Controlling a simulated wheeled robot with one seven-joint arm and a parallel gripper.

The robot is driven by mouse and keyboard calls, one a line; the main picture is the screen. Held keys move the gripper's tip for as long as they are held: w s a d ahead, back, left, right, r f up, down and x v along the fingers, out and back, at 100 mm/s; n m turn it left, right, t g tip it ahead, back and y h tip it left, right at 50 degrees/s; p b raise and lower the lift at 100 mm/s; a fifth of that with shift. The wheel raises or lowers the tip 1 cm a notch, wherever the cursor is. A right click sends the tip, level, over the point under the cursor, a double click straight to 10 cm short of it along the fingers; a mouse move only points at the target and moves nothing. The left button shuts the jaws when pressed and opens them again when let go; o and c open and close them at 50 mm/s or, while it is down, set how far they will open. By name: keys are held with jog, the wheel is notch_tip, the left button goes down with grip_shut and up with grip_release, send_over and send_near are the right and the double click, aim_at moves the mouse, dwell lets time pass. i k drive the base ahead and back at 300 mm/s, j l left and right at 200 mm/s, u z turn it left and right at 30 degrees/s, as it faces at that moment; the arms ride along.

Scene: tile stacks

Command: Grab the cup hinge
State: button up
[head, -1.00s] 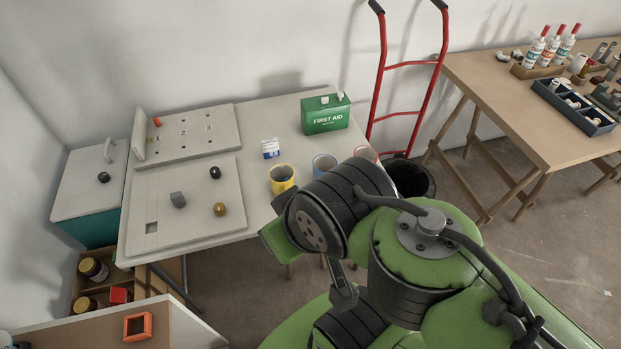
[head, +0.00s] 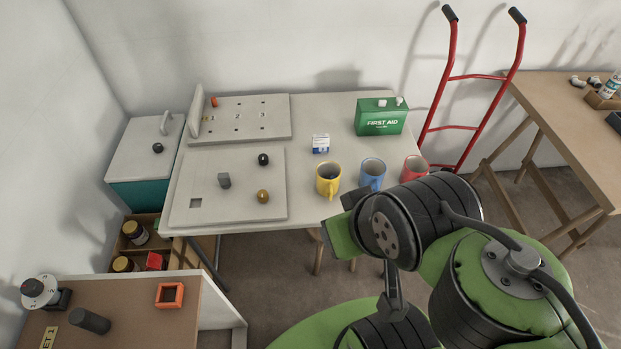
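I cannot make out a cup hinge for certain in the head view. My gripper is not in view; only links of my green and black arm show at the lower right, and they hide part of the floor and the table's front right corner. On the white table (head: 345,105) stand a yellow mug (head: 328,181), a blue mug (head: 372,174) and a red mug (head: 414,167) in a row. A pale board (head: 215,170) carries a grey block (head: 224,181), a black knob-like piece (head: 263,159) and a brass-coloured one (head: 263,197).
A second board (head: 240,119) lies behind, near a green first aid box (head: 381,117). A lidded bin (head: 140,160) stands left. A brown surface (head: 130,310) at lower left holds an orange square frame (head: 170,295) and a dark cylinder (head: 90,321). A red hand truck (head: 473,77) leans on the wall.

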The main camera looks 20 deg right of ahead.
aim_at(224, 180)
jog(key=i+l+u, duration=0.1)
jog(key=u, duration=0.35)
jog(key=i+l+u, duration=0.15)
jog(key=u, duration=0.3)
jog(key=i+l+u, duration=0.2)
jog(key=u, duration=0.25)
jog(key=i+l+u, duration=0.1)
jog(key=l+u, duration=0.15)
jog(key=u, duration=0.2)
